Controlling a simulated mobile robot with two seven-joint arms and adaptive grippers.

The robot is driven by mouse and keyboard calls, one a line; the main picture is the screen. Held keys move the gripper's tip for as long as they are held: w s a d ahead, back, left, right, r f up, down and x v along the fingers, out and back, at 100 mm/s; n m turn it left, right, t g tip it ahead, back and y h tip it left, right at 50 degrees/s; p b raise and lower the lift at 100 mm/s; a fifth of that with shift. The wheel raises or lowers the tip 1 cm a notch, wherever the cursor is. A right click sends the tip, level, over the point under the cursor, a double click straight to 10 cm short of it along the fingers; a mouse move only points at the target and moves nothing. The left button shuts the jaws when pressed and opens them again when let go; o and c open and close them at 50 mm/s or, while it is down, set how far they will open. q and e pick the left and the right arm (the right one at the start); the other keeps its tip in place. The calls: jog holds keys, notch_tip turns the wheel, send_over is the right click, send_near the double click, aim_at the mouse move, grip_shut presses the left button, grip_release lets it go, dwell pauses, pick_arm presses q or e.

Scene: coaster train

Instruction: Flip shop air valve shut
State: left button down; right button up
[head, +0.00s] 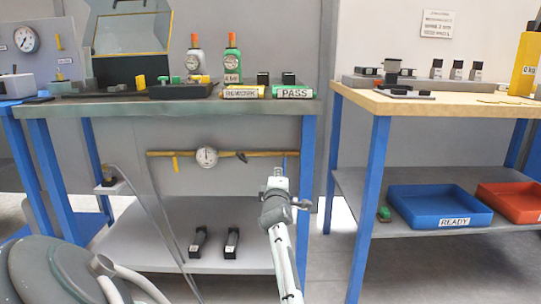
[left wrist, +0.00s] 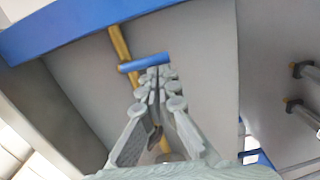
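A brass pipe (head: 222,153) runs under the left workbench, with a round gauge (head: 207,157) on it. A blue lever (head: 284,163) stands crosswise at the pipe's right end. In the left wrist view the blue lever (left wrist: 144,63) lies across the pipe (left wrist: 121,45). A yellow lever (head: 175,164) hangs down from the pipe's left part. No readable label tells which is the shop air valve. My left gripper (head: 277,173) is just below the blue lever. In the wrist view its fingers (left wrist: 157,74) meet at the tips beside the lever; contact is unclear. My right gripper is out of view.
The left workbench's top (head: 150,106) is above the pipe. Its lower shelf (head: 150,245) holds two black parts (head: 231,243). The right bench (head: 430,103) has blue legs and a shelf with a blue READY tray (head: 455,222) and a red tray (head: 521,212).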

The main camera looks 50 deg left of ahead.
pick_arm(q)
notch_tip(320, 180, up, 10)
jog(key=shift+r, duration=0.1)
dwell(0.4)
dwell(0.5)
